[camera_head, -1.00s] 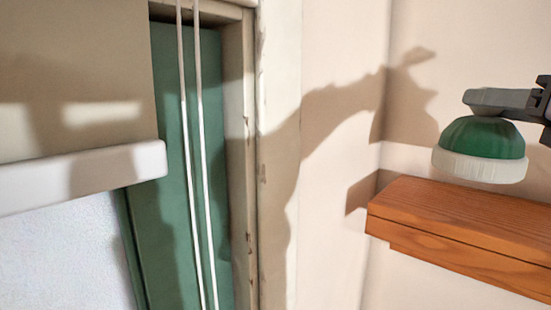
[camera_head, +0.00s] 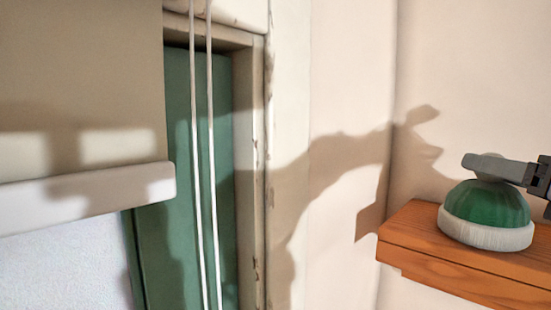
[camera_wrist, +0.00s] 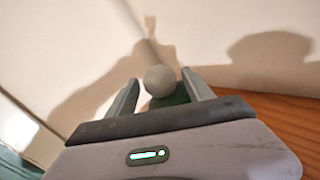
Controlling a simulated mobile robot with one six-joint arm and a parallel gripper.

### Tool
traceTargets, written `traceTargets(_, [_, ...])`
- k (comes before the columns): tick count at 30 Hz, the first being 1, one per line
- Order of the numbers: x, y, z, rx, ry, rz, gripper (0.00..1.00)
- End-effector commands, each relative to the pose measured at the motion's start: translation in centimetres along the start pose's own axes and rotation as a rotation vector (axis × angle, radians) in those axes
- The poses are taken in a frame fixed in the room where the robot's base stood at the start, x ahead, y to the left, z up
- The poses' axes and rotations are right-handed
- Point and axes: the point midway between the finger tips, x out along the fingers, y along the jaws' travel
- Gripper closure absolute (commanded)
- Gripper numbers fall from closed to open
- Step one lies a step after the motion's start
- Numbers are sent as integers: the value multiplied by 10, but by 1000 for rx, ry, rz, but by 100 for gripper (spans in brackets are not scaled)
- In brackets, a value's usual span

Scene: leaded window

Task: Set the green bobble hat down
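The green bobble hat (camera_head: 487,207), with a white ribbed brim and a pale bobble, sits upright on the wooden shelf (camera_head: 440,262), brim down. In the wrist view, its pale bobble (camera_wrist: 160,80) shows between the two fingers, with a narrow gap on each side, and a bit of green shows below it. My gripper (camera_head: 497,167) reaches in from the right at the top of the hat. In the wrist view, my gripper (camera_wrist: 162,88) looks open around the bobble. In the head view, the near finger hides the bobble.
A window with a green panel (camera_head: 175,150), two hanging cords (camera_head: 203,150) and a pale blind (camera_head: 80,90) with a white bottom bar stands at the left. Plain walls meet in a corner behind the shelf. The shelf's left end is bare.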

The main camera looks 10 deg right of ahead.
Motion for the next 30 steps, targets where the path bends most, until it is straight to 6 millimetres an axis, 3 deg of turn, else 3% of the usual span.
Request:
traceTargets(7, [-8,0,4,-1,-1,-3,39])
traceTargets(21, [-111,-1,3,-1,-1,-4,39])
traceTargets(30, [-120,1,4,0,0,1,39])
